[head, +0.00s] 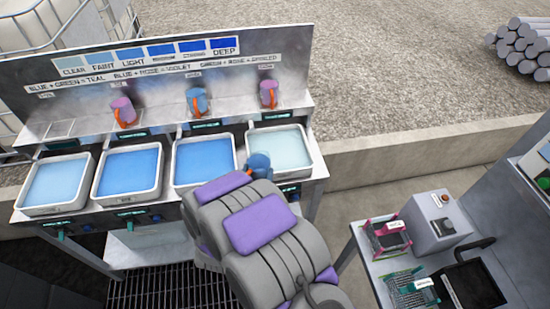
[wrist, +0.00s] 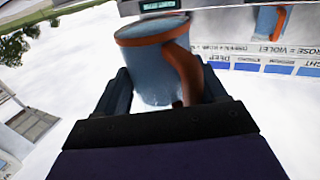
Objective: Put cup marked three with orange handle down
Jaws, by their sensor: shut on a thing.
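My gripper (wrist: 166,84) is shut on a blue cup with an orange handle (wrist: 150,62); one finger shows on each side of it in the wrist view. The cup's mark cannot be read. In the head view the held cup (head: 259,161) shows just past the end of my arm, in front of the rightmost tray; the arm hides the gripper. On the back shelf (head: 160,125) stand a pink cup (head: 121,108), a blue cup (head: 197,99) and a purple-pink cup (head: 268,94), each with an orange handle. An outlined spot (head: 60,129) at the shelf's left is bare.
Several white trays (head: 147,195) of blue liquid line the bench front; the rightmost tray (head: 308,150) is palest. A lettered backboard (head: 150,65) rises behind the shelf. A side table (head: 365,262) at right carries racks, a grey box (head: 436,228) and a black bin (head: 475,285).

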